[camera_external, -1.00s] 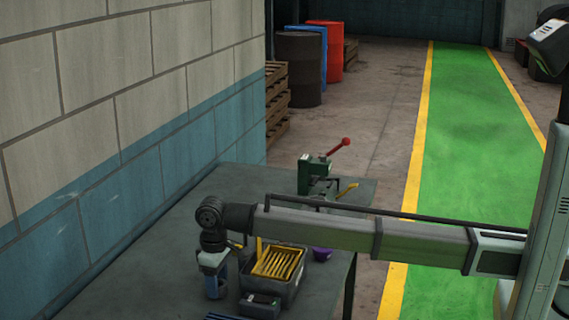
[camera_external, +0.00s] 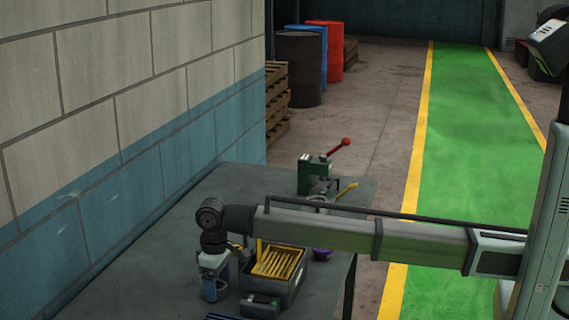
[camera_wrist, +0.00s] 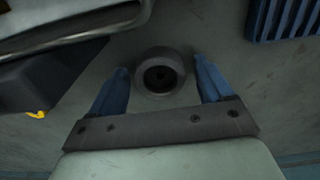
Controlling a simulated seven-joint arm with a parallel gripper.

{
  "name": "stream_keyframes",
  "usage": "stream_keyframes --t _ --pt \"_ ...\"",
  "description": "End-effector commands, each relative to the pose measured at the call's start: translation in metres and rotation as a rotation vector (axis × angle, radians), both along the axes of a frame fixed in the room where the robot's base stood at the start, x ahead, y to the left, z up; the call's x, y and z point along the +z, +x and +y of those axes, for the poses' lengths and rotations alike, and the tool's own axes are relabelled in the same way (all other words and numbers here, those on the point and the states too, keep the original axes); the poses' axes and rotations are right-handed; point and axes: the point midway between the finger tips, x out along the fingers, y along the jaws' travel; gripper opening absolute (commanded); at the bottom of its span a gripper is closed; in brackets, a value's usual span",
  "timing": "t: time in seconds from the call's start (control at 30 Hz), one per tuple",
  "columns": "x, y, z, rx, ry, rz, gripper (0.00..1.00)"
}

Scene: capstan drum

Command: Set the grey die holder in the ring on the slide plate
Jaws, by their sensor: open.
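In the wrist view my gripper (camera_wrist: 161,66) is open. Its two blue fingers stand on either side of a round grey piece with a dark hole, which looks like the die holder (camera_wrist: 160,92). It lies on the table between the fingertips, with a gap at each side. In the external view my gripper (camera_external: 215,296) points down over the table, left of the dark bin. I cannot make out the die holder there. A green machine with a red-knobbed lever (camera_external: 312,175) stands farther back. A grey, ring-like part (camera_external: 318,199) shows at its foot, partly hidden behind my arm.
A dark bin (camera_external: 290,288) holding yellow pieces stands close right of my gripper. A black box (camera_external: 260,305) is in front of it and a purple item (camera_external: 322,254) beyond. A blue ribbed piece (camera_wrist: 285,18) lies at upper right in the wrist view. A block wall bounds the left.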

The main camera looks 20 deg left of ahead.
Motion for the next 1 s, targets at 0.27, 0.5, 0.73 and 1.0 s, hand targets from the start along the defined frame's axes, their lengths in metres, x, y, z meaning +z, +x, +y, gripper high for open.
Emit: stream_keyframes --t 0.27,0.5,0.73,1.0 --pt "0.036 0.0 0.001 0.0 0.002 0.0 0.8" --pt "0.081 0.0 0.001 0.0 0.002 0.0 0.8" --pt "0.11 0.0 0.001 0.0 0.001 0.0 0.8" --pt "0.121 0.0 0.0 0.0 0.0 0.0 0.84"
